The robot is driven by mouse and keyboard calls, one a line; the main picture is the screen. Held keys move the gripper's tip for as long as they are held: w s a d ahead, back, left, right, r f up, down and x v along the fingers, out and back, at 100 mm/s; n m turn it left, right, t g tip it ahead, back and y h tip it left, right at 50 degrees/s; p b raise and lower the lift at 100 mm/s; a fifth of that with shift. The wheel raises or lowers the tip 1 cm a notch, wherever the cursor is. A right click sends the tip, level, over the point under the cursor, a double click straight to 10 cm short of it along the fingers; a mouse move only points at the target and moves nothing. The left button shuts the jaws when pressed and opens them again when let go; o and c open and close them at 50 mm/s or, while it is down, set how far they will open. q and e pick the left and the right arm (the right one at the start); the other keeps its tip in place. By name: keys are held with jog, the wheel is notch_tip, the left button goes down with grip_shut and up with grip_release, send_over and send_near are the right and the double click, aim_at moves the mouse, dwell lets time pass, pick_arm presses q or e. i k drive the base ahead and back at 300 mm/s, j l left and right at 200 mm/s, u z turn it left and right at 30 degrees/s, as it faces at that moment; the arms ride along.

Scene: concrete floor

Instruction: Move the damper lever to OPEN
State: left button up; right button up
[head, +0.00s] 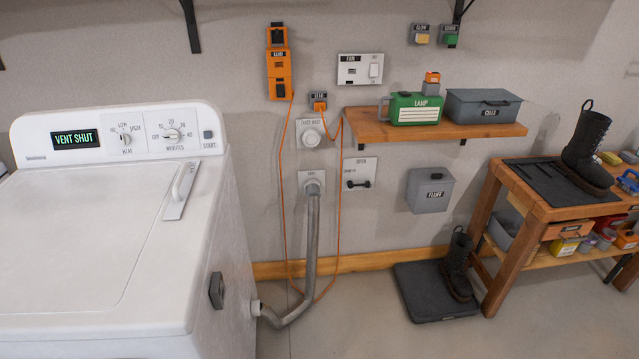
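The damper lever (358,184) is a small black bar on a pale wall plate (369,166) below the wooden shelf. The word OPEN is at the top of the plate, and a smaller label, too small to read surely, is at its left. The lever lies about horizontal, not pointing up at OPEN. The dryer display (75,138) reads VENT SHUT. A grey vent hose (311,235) runs from the dryer's side up to a wall port (312,178) left of the lever. Neither of my grippers is in view.
The white dryer (90,235) fills the left. Orange cords (285,200) hang beside the hose. The shelf (440,131) holds a green lamp box and a grey case. A grey wall box (429,190), a mat with a boot (458,265) and a workbench (550,205) stand right. Floor is clear in front.

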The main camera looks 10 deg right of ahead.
aim_at(349, 182)
jog(key=i+l+u, duration=0.45)
jog(key=l, duration=0.2)
jog(key=l+u, duration=0.25)
jog(key=i+l+u, duration=0.2)
jog(key=l, duration=0.3)
jog(key=k+j, duration=0.05)
